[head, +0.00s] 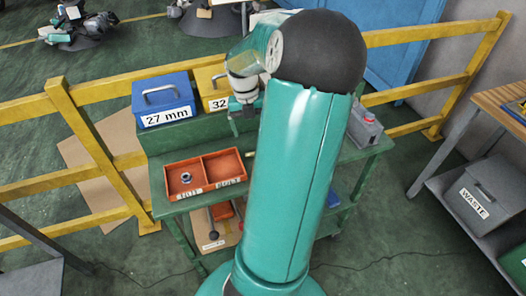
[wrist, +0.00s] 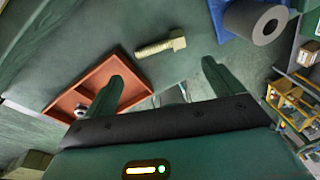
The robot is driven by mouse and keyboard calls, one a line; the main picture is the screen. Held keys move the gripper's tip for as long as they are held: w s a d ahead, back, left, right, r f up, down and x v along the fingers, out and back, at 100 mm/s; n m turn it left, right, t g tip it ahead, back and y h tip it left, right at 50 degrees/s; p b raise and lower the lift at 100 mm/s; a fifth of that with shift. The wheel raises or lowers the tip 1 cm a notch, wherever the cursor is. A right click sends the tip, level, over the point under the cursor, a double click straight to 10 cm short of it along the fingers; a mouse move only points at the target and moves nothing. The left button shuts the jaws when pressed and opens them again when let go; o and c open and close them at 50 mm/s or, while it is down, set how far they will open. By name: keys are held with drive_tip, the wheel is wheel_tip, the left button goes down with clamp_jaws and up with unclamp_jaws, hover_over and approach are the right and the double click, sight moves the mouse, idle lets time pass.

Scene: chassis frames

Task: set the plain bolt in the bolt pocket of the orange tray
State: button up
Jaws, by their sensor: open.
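In the head view my arm hides most of that spot. My gripper (wrist: 163,58) is open and empty, its fingers on either side of the bolt's place in the picture, apart from it. The tray also shows in the wrist view (wrist: 67,98), partly behind a finger.
A blue box (head: 163,100) marked 27 mm and a yellow box (head: 213,88) stand on the bench's raised back. A grey roll-like object (wrist: 257,20) lies on blue at the upper right of the wrist view. A yellow railing (head: 100,92) runs behind the bench.

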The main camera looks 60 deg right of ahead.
drive_tip(key=f, duration=0.2)
drive_tip(key=s+f, duration=0.1)
drive_tip(key=f, duration=0.5)
drive_tip(key=shift+s+f, duration=0.25)
drive_tip(key=c, duration=0.9)
drive_tip(key=shift+r, duration=0.25)
